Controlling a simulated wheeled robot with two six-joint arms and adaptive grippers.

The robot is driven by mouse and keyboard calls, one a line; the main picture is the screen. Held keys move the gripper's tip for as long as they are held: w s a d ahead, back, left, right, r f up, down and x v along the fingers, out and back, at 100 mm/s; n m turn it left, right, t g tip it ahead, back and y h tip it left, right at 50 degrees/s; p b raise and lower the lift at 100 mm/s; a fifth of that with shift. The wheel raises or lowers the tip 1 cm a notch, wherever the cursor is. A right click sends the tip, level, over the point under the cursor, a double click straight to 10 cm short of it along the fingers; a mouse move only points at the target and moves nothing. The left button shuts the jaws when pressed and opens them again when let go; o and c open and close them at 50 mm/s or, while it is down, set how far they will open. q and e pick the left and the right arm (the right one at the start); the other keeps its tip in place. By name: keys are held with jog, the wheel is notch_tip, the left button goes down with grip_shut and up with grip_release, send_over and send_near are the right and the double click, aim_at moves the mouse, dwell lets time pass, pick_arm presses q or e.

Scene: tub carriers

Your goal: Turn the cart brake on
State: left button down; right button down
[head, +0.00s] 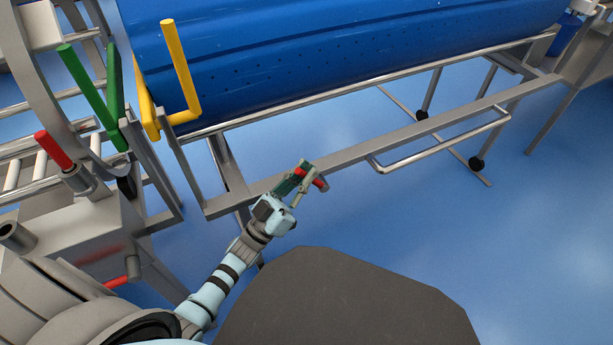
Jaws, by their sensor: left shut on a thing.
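A cart with a long blue tub (330,70) stands across the top of the head view on a grey metal frame (360,150). A small red brake handle (321,184) is at the frame's near lower rail. My left gripper (306,176) is shut on this handle, with red showing between and just past its fingers. The fingers hide most of the handle and where it joins the frame, so I cannot tell its full angle. My right gripper is not in view.
A yellow bracket (190,85) stands at the tub's left end, beside a green one (92,95). A grey machine (95,225) with a red-tipped lever (53,150) is at left. A bent rail (440,140) juts from the cart's near side. Blue floor (510,245) is clear at right.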

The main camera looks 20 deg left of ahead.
pick_arm(q)
jog(key=c, duration=1.6)
grip_release()
jog(key=v, duration=1.2)
jog(key=shift+c, duration=0.6)
